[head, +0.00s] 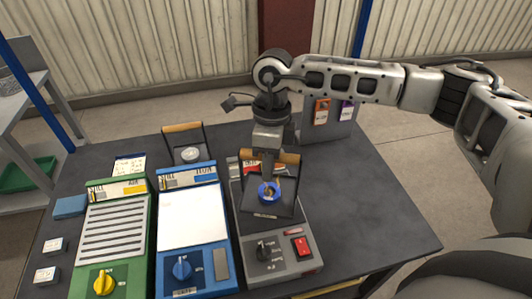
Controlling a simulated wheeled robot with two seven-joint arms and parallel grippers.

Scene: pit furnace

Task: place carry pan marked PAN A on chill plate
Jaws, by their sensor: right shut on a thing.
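My right gripper (268,153) points down and is shut on the wooden handle of a dark carry pan (256,208). A blue ring-shaped piece (268,191) sits in this pan. The pan is over the dark grey unit; I cannot tell whether it touches it. Its marking is too small to read. A second carry pan (184,143) with a wooden handle stands behind the blue unit and holds a silvery round piece. The blue unit with a smooth white top (193,218) appears to be the chill plate; its top is bare. My left gripper is out of view.
A green unit (113,230) with a slotted top stands left of the blue one. The dark grey unit (278,258) has a black knob and red switch. Small white blocks (47,274) and a blue block (70,207) lie at left. The table's right side (375,225) is clear.

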